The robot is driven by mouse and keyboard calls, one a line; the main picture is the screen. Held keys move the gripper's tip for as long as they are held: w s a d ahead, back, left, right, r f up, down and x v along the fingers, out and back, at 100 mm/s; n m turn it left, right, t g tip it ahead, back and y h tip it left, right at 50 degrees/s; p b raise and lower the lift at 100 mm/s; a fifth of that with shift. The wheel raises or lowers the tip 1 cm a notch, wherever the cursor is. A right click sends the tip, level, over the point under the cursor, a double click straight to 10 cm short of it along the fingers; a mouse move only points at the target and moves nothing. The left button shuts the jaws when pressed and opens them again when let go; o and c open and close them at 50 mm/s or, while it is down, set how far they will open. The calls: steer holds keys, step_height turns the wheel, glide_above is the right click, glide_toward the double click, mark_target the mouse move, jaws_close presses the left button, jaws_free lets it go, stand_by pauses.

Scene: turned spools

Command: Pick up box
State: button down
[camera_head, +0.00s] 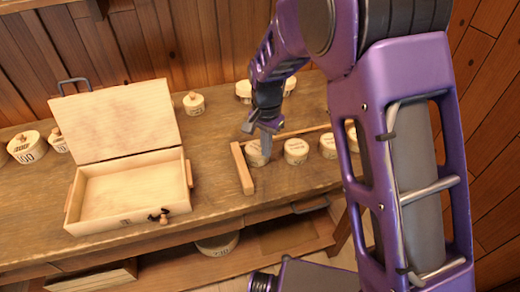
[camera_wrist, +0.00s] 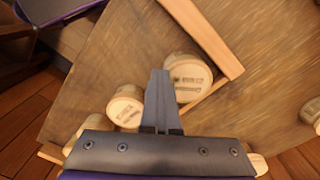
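An open, empty pale wooden box (camera_head: 128,222) with its hinged lid (camera_head: 118,120) raised stands on the bench at the left in the head view. Several round pale wooden containers with printed labels stand in a row to its right. The nearest round one (camera_head: 257,153) is close under my gripper (camera_head: 262,133); it also shows in the wrist view (camera_wrist: 190,78). My gripper's fingers (camera_wrist: 160,78) appear shut together, pointing down beside that round container. I see nothing held between them. Whether the tips touch the container cannot be told.
Two wooden strips, a short one (camera_head: 243,168) and a long one (camera_head: 300,131), border the row of round containers. More round containers (camera_head: 27,147) stand left of the box and along the back (camera_head: 194,103). The wooden bench (camera_head: 215,190) is clear between box and strip.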

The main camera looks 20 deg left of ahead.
mark_target(262, 164)
steer(key=r, duration=0.3)
steer(key=a+r, duration=0.1)
steer(key=r, duration=0.1)
steer(key=shift+s+r+p, duration=0.15)
steer(key=shift+p, duration=0.15)
steer(key=shift+c, duration=1.6)
jaws_free()
